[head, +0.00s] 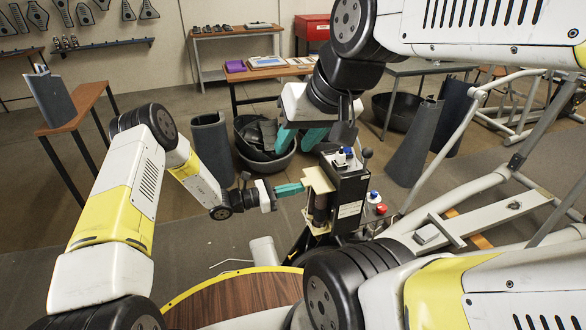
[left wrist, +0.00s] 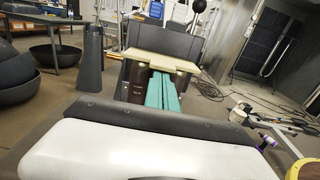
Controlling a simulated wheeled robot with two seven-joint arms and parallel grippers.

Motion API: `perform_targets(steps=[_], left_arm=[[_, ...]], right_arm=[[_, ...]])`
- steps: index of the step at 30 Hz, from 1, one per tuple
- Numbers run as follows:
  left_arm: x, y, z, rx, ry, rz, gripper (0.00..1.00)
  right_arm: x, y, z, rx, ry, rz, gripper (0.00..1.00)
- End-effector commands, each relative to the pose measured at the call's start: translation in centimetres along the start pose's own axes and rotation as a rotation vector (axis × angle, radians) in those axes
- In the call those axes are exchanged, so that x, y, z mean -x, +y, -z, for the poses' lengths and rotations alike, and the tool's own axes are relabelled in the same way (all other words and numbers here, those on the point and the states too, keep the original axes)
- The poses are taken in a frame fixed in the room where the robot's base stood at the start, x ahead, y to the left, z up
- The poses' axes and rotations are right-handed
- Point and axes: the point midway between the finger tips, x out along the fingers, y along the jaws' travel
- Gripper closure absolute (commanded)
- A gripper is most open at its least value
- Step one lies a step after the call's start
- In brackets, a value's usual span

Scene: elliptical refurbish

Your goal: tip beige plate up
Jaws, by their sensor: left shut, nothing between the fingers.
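The beige plate (head: 318,180) is on the near left side of a black machine (head: 349,190), above a brown cylinder (head: 320,206). In the left wrist view the plate (left wrist: 158,61) looks roughly level, sloping slightly in the picture. My left gripper (head: 290,188) is shut and empty, just left of the plate. In the left wrist view its teal fingers (left wrist: 160,92) lie together, with their tips at or just below the plate's near edge; contact cannot be told. My right gripper (head: 300,138) hangs above and left of the machine, its teal fingers apart with nothing visible between them.
The machine's top carries knobs and a lever (head: 366,154); a red button (head: 381,209) is at its right. A black tub (head: 264,160) with dark pieces stands behind. A round wooden top (head: 235,300) is in front. White tubes run along the right.

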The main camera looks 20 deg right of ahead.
Motion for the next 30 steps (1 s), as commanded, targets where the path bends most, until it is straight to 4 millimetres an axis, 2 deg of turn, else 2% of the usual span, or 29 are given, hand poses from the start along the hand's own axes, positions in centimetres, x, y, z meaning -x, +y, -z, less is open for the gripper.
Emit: perform_targets(steps=[8, 30], left_arm=[[0.0, 0.0, -0.2, 0.0, 0.0, 0.0, 1.0], [0.0, 0.0, -3.9, -0.002, -0.001, 0.0, 1.0]], right_arm=[[0.0, 0.0, 0.0, 0.0, 0.0, 0.0, 0.64], [0.0, 0.0, 0.0, 0.0, 0.0, 0.0, 0.64]])
